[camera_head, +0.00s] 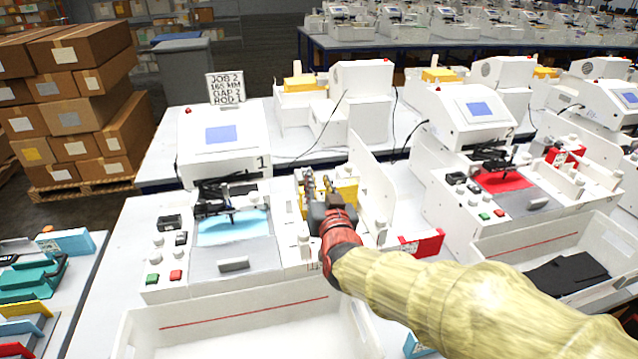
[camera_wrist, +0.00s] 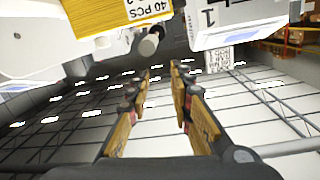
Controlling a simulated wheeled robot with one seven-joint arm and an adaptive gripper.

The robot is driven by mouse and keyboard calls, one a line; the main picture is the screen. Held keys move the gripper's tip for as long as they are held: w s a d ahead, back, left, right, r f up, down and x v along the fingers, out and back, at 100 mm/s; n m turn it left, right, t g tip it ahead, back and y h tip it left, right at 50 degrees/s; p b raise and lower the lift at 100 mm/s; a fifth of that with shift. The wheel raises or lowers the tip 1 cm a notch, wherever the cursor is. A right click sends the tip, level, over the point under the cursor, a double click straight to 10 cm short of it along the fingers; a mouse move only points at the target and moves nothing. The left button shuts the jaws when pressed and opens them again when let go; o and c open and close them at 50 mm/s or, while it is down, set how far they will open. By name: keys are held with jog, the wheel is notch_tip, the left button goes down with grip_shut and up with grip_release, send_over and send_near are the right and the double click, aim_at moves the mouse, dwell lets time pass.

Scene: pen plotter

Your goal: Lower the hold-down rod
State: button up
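Plotter 1 (camera_head: 222,135) stands on the left bench, with a dark bar and carriage (camera_head: 228,195) across a light-blue sheet (camera_head: 235,227). I cannot tell for sure which part is the hold-down rod. My gripper (camera_head: 318,180) is above the machine's right side, in front of a yellow box. In the wrist view my gripper (camera_wrist: 163,70) is open, its two fingers apart with nothing between them. A grey round-ended cylinder (camera_wrist: 150,42) shows just beyond the fingertips; it may be a rod or post end. My wrist hides part of the machine's right side.
The yellow box (camera_wrist: 105,14) is close to the fingers. A white upright panel (camera_head: 371,190) stands right of my gripper. Green (camera_head: 153,279) and red (camera_head: 176,275) buttons are at front left. A white tray (camera_head: 240,325) lies in front. A job sign (camera_head: 226,88) stands behind.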

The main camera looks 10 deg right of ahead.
jog(key=shift+o, duration=0.7)
jog(key=s, duration=1.2)
jog(key=shift+a+r, duration=0.4)
jog(key=shift+r, duration=0.05)
jog(key=shift+f, duration=0.1)
